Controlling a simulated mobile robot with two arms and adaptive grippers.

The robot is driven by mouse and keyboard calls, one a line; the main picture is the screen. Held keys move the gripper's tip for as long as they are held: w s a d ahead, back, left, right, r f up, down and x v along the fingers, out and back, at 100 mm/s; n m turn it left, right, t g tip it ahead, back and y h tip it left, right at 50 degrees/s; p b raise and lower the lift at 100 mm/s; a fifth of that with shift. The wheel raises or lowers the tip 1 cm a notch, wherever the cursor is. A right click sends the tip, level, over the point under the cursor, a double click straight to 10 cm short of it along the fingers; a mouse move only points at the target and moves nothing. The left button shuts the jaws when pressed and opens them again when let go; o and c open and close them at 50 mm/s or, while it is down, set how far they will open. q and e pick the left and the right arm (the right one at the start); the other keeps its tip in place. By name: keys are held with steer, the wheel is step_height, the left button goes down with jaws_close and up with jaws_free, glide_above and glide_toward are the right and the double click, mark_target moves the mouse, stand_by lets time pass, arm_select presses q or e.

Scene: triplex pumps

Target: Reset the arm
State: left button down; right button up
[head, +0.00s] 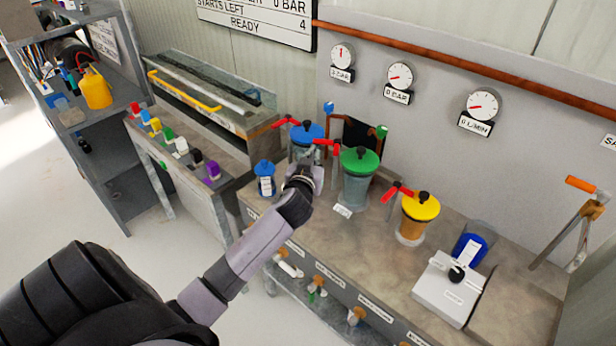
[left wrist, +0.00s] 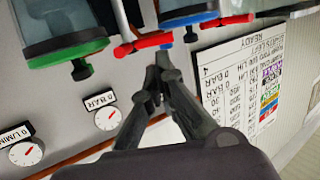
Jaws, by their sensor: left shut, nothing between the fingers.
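My left arm reaches in from the lower left of the head view, and its gripper (head: 306,176) is over the pump bench (head: 395,262), just left of the green-lidded pump (head: 357,185) and in front of the blue-lidded pump (head: 306,135). In the left wrist view, which is upside down, the fingers (left wrist: 163,64) are together with nothing between them. They appear close to a red valve handle (left wrist: 146,43); I cannot tell whether they touch it. My right gripper is not in view.
A yellow-lidded pump (head: 418,215) and a grey control box (head: 449,288) stand to the right. A small blue container (head: 265,180) is left of the gripper. Gauges (head: 341,55) hang on the wall. Open floor (head: 50,200) lies at the left.

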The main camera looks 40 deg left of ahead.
arm_select(q)
steer(key=s+d+f+m+g+h+b, duration=0.15)
steer(key=s+d+f+g, duration=0.35)
steer(key=s, duration=0.6)
steer(key=s+d+f+m+g+h+p, duration=0.1)
steer(key=s+d+f+m+g+h, duration=0.15)
steer(key=s+d+f, duration=0.5)
steer(key=s+d+f+m+g+h+b, duration=0.1)
steer(key=s+d+f+m+g+h, duration=0.45)
steer(key=s, duration=0.95)
step_height(320, 180, down, 24)
steer(key=s+n+y, duration=0.1)
steer(key=n+y, duration=0.2)
steer(key=s+a+f, duration=0.2)
steer(key=s+f, duration=1.3)
steer(key=s, duration=0.1)
steer(key=shift+s+f+m+g, duration=0.25)
steer(key=shift+s+m+g, duration=0.05)
steer(key=shift+s+m, duration=0.1)
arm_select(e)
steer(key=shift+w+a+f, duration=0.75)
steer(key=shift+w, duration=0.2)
